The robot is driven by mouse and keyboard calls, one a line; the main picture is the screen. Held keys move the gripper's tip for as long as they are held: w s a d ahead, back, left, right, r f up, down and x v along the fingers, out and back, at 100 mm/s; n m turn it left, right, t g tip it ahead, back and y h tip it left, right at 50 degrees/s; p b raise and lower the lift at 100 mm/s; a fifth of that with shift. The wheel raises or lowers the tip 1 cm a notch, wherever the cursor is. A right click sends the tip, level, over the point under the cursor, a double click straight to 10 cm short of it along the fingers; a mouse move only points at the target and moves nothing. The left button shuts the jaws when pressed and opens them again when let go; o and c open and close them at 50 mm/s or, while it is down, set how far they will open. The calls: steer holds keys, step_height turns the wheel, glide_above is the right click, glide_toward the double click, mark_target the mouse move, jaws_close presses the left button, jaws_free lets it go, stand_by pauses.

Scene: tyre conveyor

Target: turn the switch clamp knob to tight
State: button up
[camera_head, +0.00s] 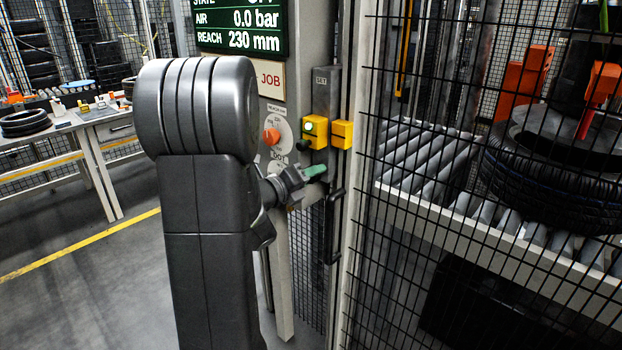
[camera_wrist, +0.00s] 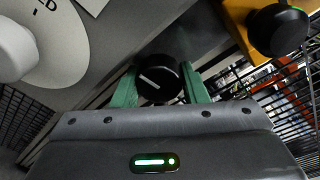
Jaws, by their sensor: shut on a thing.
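The clamp knob (camera_wrist: 158,75) is a round black knob with a white pointer line, seen in the wrist view. The line lies aslant, from upper left to lower right. My gripper (camera_wrist: 160,92) has its two green fingers on either side of this knob, shut on it. In the head view my gripper (camera_head: 314,171) is at the narrow post beside the control panel, below the yellow boxes. The knob between the fingers cannot be made out there. No tight or loose marking around it is readable.
A display (camera_head: 240,27) reads air 0.0 bar and reach 230 mm. An orange knob (camera_head: 271,136) sits on a panel dial. A yellow box (camera_head: 315,131) with a lit green light is just above my gripper. A mesh fence (camera_head: 455,230) stands right, before rollers and a tyre (camera_head: 535,185).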

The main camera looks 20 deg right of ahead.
steer(key=shift+f, duration=0.15)
steer(key=o, duration=0.8)
steer(key=shift+o, duration=0.8)
steer(key=shift+r, duration=0.25)
